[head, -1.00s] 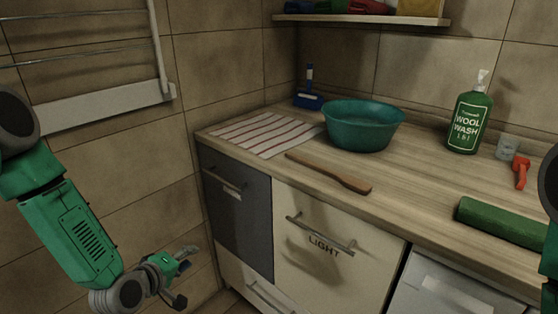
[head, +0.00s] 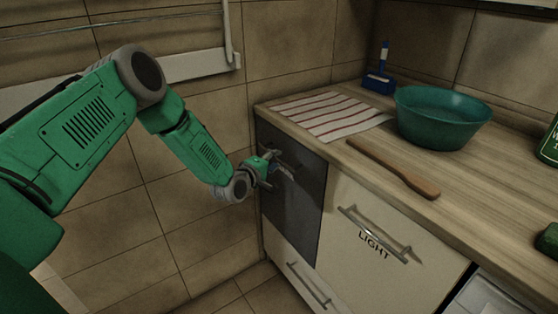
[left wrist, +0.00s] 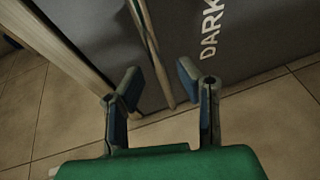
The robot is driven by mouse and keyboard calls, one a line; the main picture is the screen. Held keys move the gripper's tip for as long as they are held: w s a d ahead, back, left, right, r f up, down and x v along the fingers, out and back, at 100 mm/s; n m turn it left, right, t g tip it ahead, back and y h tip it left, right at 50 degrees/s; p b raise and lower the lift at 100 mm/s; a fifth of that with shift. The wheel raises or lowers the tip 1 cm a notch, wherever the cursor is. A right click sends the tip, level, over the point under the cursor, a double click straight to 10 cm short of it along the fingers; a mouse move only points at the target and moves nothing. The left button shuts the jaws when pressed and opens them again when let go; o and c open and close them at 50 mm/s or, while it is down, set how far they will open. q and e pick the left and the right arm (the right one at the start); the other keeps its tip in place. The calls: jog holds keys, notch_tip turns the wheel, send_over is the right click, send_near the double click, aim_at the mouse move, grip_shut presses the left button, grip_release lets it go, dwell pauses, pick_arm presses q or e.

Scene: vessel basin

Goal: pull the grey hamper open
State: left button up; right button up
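The grey hamper (head: 291,211) is a dark grey front under the left end of the counter, and it is closed. In the left wrist view its grey face (left wrist: 255,48) carries the word DARK. Its bar handle (left wrist: 146,42) runs down between the fingertips in that picture; I cannot tell whether they touch it. My left gripper (head: 273,169) is at the hamper's handle in the head view, hiding part of it. In the left wrist view the gripper (left wrist: 160,78) has its fingers apart. My right gripper is out of view.
A cream hamper (head: 361,268) marked LIGHT adjoins on the right, with its own bar handle (head: 372,233). A low drawer (head: 296,275) is below. The wooden counter (head: 460,215) is above, with a teal basin (head: 441,135). A tiled wall is on the left.

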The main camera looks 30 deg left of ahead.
pick_arm(q)
jog(key=shift+w+a+f, duration=0.25)
jog(key=shift+w, duration=0.3)
jog(key=shift+w+a+f, duration=0.2)
jog(key=shift+w+a, duration=0.05)
jog(key=shift+w, duration=0.25)
jog(key=shift+d+r, duration=0.2)
jog(key=shift+d, duration=0.35)
grip_shut()
jog(key=s+a+p, duration=0.2)
jog(key=s+a, duration=0.3)
jog(key=s, duration=0.6)
jog(key=s+a+p, duration=0.3)
jog(key=s+a, duration=0.2)
jog(key=s, duration=0.7)
jog(key=s+a+p, duration=0.3)
jog(key=s+a, duration=0.2)
jog(key=s, duration=0.7)
jog(key=shift+s+a+r, duration=0.15)
jog(key=shift+a, duration=0.05)
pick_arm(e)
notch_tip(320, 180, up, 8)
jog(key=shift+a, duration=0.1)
pick_arm(q)
grip_release()
jog(key=shift+a+f, duration=0.2)
jog(key=shift+f, duration=0.05)
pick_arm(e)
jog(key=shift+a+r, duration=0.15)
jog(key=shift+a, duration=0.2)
